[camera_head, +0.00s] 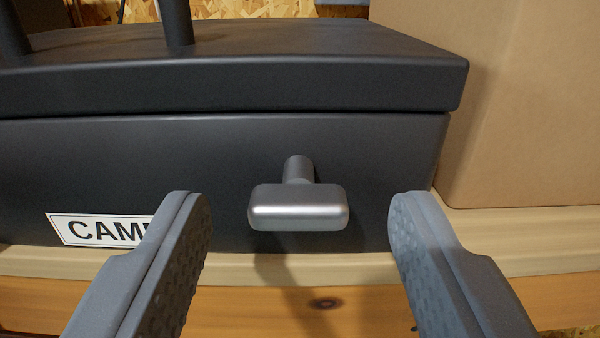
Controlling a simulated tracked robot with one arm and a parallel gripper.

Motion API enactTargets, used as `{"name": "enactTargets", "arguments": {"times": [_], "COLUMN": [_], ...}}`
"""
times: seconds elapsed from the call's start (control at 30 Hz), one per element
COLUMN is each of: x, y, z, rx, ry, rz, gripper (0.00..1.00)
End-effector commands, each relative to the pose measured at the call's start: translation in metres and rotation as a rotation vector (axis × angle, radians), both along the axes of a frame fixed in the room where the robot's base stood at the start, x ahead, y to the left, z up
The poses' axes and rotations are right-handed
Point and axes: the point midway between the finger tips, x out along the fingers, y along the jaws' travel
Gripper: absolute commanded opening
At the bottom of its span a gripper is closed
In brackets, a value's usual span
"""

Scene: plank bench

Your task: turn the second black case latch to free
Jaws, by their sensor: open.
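The black case (385,150) stands on the plank bench with its front face toward me and its lid down. A silver latch (298,208) sticks out from the right part of the front face. Its bar lies horizontal on a short round stem. My gripper (298,222) is open, with one finger to the left of the latch and one to the right, both apart from it. The left finger partly covers a white label (85,229) reading "CAM". No other latch is in view.
A large cardboard box (535,110) stands close to the right of the case. The wooden bench edge (330,268) runs below the case, close under the latch. Dark posts (176,20) rise from the lid at the upper left.

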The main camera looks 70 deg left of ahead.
Motion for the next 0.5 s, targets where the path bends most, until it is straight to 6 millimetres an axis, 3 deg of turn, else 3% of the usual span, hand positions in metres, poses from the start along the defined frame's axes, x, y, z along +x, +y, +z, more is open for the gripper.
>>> {"name": "enactTargets", "arguments": {"times": [0.4, 0.43, 0.5], "x": [0.0031, 0.0031, 0.0031], "y": [0.0066, 0.0066, 0.0065], "z": [0.0011, 0.001, 0.0009], "rx": [0.001, 0.001, 0.001], "ry": [-0.002, -0.002, -0.002], "rz": [0.0, 0.0, 0.0], "gripper": [0.51, 0.48, 0.29]}}
